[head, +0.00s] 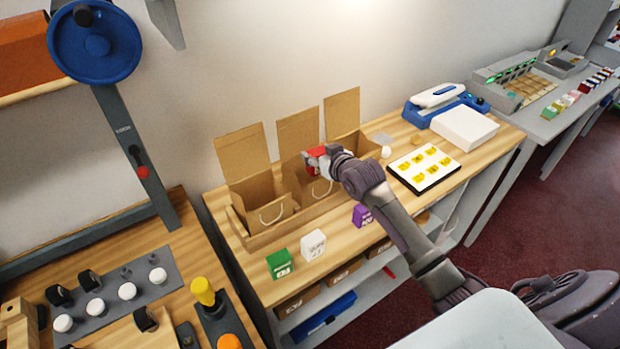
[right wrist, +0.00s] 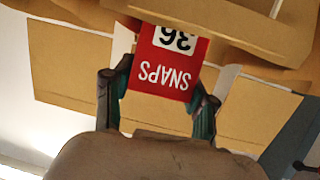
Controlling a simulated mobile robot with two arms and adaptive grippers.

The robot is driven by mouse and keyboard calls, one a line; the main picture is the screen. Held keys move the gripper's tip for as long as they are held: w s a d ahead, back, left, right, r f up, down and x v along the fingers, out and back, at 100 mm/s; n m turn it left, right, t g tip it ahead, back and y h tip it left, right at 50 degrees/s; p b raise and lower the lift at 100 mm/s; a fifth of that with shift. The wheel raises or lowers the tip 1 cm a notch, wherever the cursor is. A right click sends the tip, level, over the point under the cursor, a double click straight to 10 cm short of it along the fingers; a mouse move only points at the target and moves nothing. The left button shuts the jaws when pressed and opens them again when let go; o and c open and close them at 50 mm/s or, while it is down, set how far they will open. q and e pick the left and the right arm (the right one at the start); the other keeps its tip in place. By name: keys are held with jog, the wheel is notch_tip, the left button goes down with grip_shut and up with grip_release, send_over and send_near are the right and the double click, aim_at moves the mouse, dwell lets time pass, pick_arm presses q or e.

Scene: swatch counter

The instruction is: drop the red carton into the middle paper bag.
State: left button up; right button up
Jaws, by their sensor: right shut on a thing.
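The red carton (head: 314,154) is held up at the middle paper bag (head: 300,133), over or just in front of its opening; I cannot tell how far inside its outline it is. My right gripper (head: 323,161) is shut on the carton. In the right wrist view the red carton (right wrist: 163,66) sits between both fingers (right wrist: 160,103), its "SNAPS 36" label upside down. The left paper bag (head: 243,151) and the right paper bag (head: 342,113) stand on either side in a wooden holder. The gripper and wrist hide part of the middle and right bags. My left gripper is not in view.
A green carton (head: 279,264), a white carton (head: 313,246) and a purple carton (head: 361,215) stand along the counter's front. To the right are a tray with yellow pieces (head: 424,168), a white box (head: 465,128) and a blue device (head: 445,106).

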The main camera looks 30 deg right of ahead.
jog(key=o, duration=1.3)
jog(key=shift+s, duration=0.1)
jog(key=v, duration=1.2)
jog(key=shift+r, duration=0.1)
